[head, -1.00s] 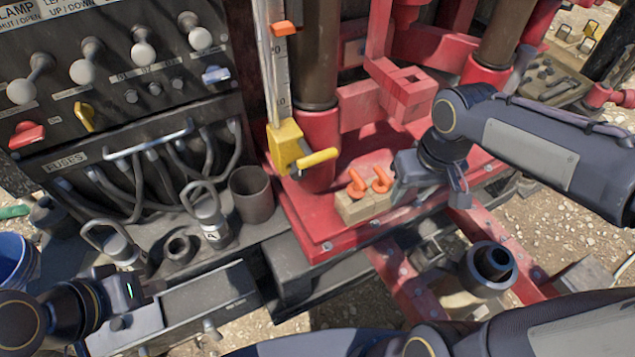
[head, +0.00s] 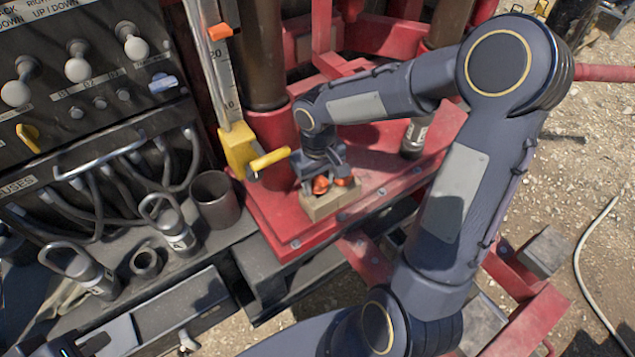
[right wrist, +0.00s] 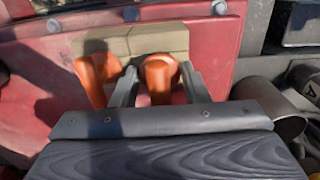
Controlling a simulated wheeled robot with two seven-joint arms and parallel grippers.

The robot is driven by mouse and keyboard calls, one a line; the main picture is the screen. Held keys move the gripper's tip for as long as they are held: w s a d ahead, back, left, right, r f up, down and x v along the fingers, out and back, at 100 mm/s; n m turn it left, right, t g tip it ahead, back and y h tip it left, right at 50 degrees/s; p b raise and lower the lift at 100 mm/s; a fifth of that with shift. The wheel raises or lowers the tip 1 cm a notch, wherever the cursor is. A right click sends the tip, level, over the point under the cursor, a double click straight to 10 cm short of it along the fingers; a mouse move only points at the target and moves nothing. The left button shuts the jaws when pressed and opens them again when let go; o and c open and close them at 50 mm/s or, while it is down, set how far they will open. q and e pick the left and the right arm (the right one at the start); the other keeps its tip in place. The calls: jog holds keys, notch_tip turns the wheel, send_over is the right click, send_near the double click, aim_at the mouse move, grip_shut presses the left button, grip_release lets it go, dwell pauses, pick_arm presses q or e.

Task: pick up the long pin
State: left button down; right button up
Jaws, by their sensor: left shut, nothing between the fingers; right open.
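Two orange pins stand in a tan block (head: 330,205) on the red deck. In the head view one pin (head: 320,186) is at the left and the other (head: 344,181) at the right; which is longer I cannot tell. My right gripper (head: 322,176) is open and low over the block, partly hiding both pins. In the right wrist view its fingers (right wrist: 160,88) straddle the right-hand orange pin (right wrist: 158,72); the other pin (right wrist: 95,75) is outside them, at the left. My left gripper (head: 88,346) is shut and empty at the lower left edge, mostly cut off.
A yellow handle (head: 268,159) on the gauge post sticks out close to my right gripper. A brown cup (head: 215,198) and shackles (head: 170,228) stand left of the red deck. A dark cylinder (head: 414,138) stands on the deck to the right.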

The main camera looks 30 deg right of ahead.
jog(key=shift+f, duration=0.35)
jog(key=shift+c, duration=0.4)
jog(key=c, duration=0.6)
jog(key=shift+o, duration=0.2)
jog(key=shift+r, duration=0.15)
